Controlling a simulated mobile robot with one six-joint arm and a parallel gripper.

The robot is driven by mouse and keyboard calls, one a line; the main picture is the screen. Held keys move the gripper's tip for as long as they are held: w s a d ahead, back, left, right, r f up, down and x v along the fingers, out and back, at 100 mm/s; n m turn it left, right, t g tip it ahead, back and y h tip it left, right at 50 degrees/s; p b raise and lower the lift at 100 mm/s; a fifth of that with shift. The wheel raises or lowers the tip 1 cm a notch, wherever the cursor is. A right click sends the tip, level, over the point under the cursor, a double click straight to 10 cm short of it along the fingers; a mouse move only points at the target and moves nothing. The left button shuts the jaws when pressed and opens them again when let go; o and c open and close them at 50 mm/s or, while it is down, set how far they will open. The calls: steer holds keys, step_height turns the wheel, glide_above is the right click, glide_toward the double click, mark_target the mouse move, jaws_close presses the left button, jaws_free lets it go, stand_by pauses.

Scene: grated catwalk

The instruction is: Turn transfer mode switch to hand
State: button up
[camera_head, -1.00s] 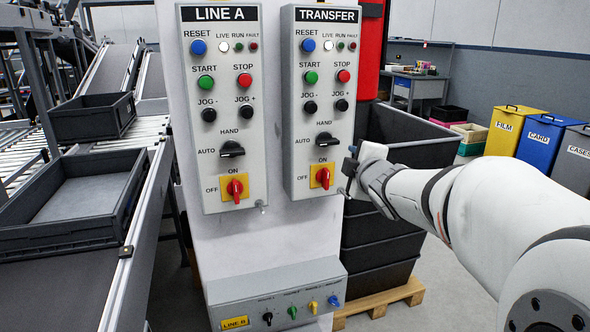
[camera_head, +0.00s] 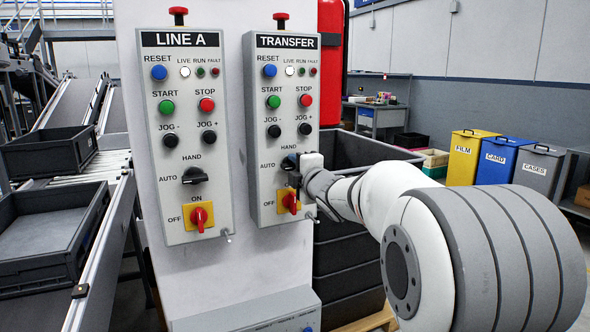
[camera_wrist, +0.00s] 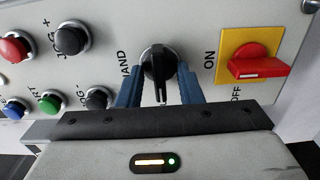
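The transfer panel (camera_head: 262,140) is the right of two grey control boxes. Its black mode switch is largely hidden behind my gripper (camera_head: 293,165) in the head view. In the wrist view the black mode switch (camera_wrist: 158,62) shows clearly, with its pointer and white mark turned to the picture's bottom, the AUTO side. HAND is lettered to its left there. My gripper (camera_wrist: 160,88) is open, with its blue fingers on either side of the switch handle and visible gaps between fingers and handle.
Below the mode switch is the red ON/OFF switch (camera_head: 290,202) on a yellow plate, close to my gripper. Black jog buttons (camera_head: 304,129) sit above. The similar LINE A panel (camera_head: 180,95) stands to the left. A dark bin stack (camera_head: 350,262) is behind my arm.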

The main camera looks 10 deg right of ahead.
jaws_close()
steer(key=shift+m, duration=0.4)
steer(key=m+p, duration=0.8)
steer(key=m, duration=0.9)
stand_by(0.4)
stand_by(0.4)
jaws_free()
